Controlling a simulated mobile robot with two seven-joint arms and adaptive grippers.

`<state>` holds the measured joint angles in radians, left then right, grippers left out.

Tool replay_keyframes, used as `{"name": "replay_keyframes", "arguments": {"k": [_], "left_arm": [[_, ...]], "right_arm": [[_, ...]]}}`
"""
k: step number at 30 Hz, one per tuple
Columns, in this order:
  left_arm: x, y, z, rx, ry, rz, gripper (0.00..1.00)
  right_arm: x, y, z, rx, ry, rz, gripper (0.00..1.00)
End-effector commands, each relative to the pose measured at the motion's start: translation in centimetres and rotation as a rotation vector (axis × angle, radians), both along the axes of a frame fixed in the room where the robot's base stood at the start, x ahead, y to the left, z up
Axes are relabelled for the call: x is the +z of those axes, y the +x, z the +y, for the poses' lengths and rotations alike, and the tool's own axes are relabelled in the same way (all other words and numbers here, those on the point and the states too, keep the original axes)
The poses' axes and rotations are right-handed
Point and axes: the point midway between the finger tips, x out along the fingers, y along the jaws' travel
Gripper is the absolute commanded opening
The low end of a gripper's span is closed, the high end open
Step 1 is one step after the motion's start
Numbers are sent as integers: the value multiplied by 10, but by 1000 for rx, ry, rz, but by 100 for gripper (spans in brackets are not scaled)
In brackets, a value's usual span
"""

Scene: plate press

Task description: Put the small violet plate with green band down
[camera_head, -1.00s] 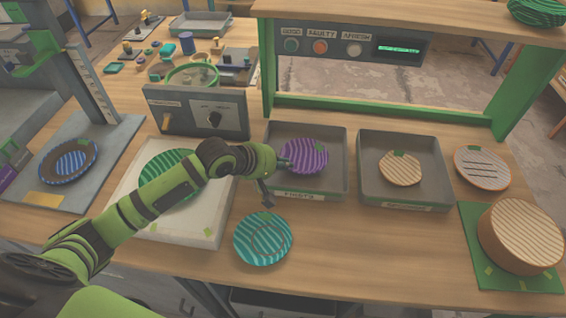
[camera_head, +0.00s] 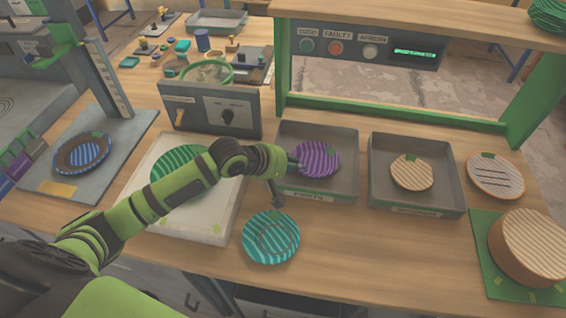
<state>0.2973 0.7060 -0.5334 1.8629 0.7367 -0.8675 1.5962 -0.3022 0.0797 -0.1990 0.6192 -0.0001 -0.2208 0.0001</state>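The small violet plate (camera_head: 318,160) with pale stripes and a green mark near its top edge shows over the left grey tray (camera_head: 346,188), whose front label seems to read "FAULTY". I cannot tell whether it rests on the tray floor or is a little above it. My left gripper (camera_head: 290,172) is at the plate's left edge, over the tray's left wall. A grey finger part overlaps that edge, and another dark part hangs lower left. Its grip is too small and partly hidden to judge. My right gripper is not in view.
The right grey tray (camera_head: 450,200) holds a small tan plate (camera_head: 411,172). A teal plate (camera_head: 271,237) lies in front of the left tray. A pale board (camera_head: 150,215) with a green plate lies under my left arm. A control box (camera_head: 210,110) stands behind.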

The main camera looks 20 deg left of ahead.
Motion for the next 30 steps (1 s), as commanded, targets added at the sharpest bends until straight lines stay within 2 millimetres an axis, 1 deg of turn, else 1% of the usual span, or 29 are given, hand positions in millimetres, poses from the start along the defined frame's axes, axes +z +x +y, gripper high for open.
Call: {"name": "replay_keyframes", "arguments": {"k": [5,9,15,21,30], "left_arm": [[19,-19,13,-1,3,-3,17],[40,-39,26,-2,4,-4,17],[65,-63,42,0,4,-1,17],[78,-74,48,-1,0,-1,17],[80,-75,49,0,-2,-3,17]], "right_arm": [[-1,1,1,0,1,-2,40],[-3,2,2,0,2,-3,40],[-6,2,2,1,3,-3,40],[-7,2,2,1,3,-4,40],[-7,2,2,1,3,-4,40]]}}
